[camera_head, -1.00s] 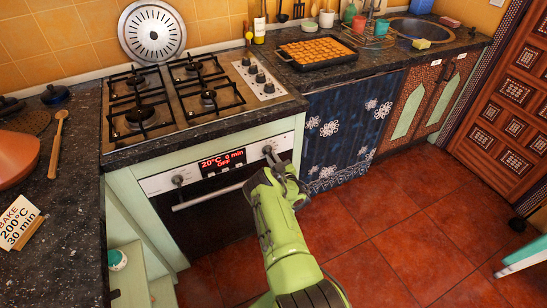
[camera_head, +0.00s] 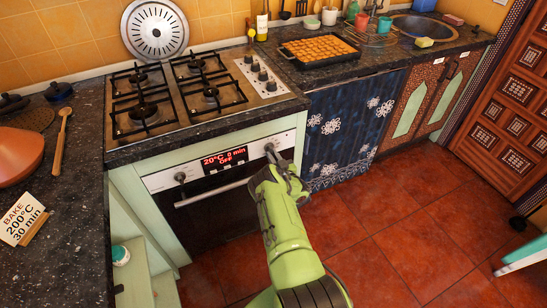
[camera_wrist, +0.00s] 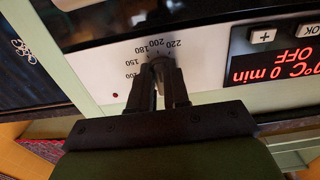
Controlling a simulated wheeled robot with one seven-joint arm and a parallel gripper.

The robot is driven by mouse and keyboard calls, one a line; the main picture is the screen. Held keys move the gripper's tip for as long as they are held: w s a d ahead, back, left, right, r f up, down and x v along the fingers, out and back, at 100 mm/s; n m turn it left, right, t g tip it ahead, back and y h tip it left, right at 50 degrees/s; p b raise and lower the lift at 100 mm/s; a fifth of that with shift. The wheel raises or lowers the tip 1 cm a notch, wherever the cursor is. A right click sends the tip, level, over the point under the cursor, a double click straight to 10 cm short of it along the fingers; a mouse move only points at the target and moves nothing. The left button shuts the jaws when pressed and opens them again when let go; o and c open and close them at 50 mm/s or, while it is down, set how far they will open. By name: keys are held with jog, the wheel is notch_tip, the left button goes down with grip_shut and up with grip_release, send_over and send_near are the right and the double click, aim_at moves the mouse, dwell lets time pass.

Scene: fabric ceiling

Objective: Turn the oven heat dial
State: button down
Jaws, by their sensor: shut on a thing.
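The oven heat dial (camera_head: 270,148) is the right knob on the white panel of the oven. In the wrist view the dial (camera_wrist: 160,64) appears upside down, with temperature marks from about 100 to 220 around it. My gripper (camera_head: 277,161) reaches up to the dial from the front. In the wrist view its two dark fingers (camera_wrist: 160,77) are shut on the dial, one on each side. The fingers hide part of the knob and its lower marks. The red oven display (camera_head: 224,160) reads 20°C, 0 min, OFF.
A second knob (camera_head: 181,177) sits left of the display. The oven door handle (camera_head: 212,194) runs below the panel. A card (camera_head: 22,218) on the left counter reads BAKE 200°C 30 min. A tray of food (camera_head: 318,49) stands on the right counter. The tiled floor (camera_head: 400,230) is open.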

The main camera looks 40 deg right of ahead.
jog(key=c, duration=1.1)
grip_release()
jog(key=shift+s, duration=0.1)
jog(key=p+v, duration=0.6)
jog(key=v, duration=0.9)
jog(key=shift+s+a, duration=0.2)
jog(key=shift+s, duration=0.15)
